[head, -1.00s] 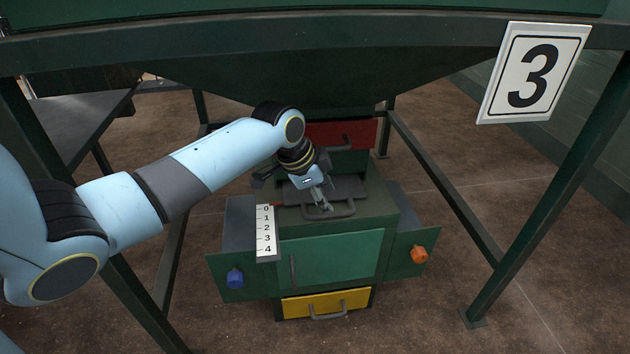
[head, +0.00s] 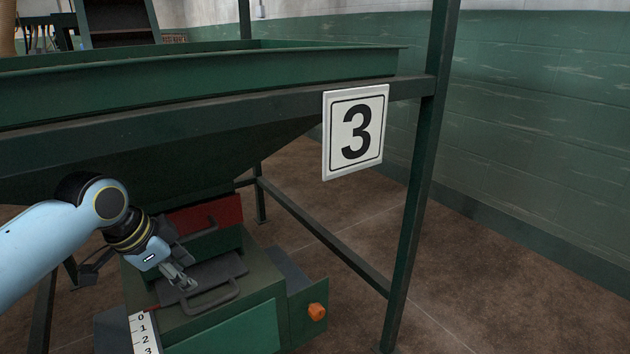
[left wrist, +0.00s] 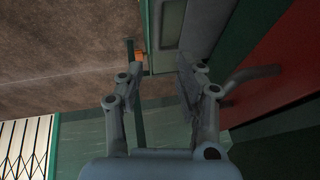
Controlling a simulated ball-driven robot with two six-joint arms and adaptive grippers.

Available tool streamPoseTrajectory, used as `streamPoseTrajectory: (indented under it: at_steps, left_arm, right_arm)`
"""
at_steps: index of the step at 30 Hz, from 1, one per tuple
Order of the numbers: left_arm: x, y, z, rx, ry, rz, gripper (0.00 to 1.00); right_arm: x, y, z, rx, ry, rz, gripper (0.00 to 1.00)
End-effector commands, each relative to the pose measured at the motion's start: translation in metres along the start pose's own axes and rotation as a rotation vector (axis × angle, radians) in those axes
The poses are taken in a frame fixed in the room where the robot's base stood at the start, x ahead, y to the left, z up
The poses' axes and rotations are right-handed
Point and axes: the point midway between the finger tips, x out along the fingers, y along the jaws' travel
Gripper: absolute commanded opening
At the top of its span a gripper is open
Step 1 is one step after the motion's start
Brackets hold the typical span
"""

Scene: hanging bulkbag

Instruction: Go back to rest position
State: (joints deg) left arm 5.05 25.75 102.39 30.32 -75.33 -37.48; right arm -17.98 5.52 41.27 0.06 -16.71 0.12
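My left arm comes in from the left in the head view, its gripper (head: 180,277) over the top of the green machine box (head: 225,333), near the grey handle (head: 212,297) on the dark plate there. In the left wrist view the two fingers of the left gripper (left wrist: 157,82) stand well apart with nothing between them. Whether the gripper touches the handle is unclear in the head view. My right gripper is in neither view.
A green hopper (head: 200,85) on a frame stands above the box, with a "3" sign (head: 355,131) on its corner. A frame post (head: 412,210) stands right of the box. An orange knob (head: 317,312) sticks out on the box's side. Floor at the right is clear.

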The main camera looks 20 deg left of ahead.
Motion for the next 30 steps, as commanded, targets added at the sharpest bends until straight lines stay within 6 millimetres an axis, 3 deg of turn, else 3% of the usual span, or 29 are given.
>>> streamPoseTrajectory:
  at_steps: [3,7,12,15,21,27,30]
  left_arm:
    - [0.0,0.017,0.005,-0.017,-0.013,0.008,0.36]
    - [-0.006,0.071,0.025,-0.098,-0.06,0.024,0.36]
    - [-0.033,0.138,0.054,-0.253,-0.132,0.014,0.36]
    - [-0.051,0.165,0.069,-0.341,-0.167,-0.001,0.36]
    - [-0.088,0.202,0.092,-0.501,-0.225,-0.043,0.36]
    - [-0.122,0.224,0.111,-0.641,-0.274,-0.089,0.36]
    - [-0.099,0.222,0.117,-0.635,-0.28,-0.086,0.36]
  right_arm:
    - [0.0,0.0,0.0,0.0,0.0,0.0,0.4]
    - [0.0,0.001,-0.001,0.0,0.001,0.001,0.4]
    - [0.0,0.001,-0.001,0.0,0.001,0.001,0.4]
    - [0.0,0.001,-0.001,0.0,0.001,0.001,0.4]
    - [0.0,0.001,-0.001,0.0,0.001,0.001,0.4]
    - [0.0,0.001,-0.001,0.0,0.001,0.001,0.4]
    - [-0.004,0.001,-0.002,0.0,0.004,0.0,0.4]
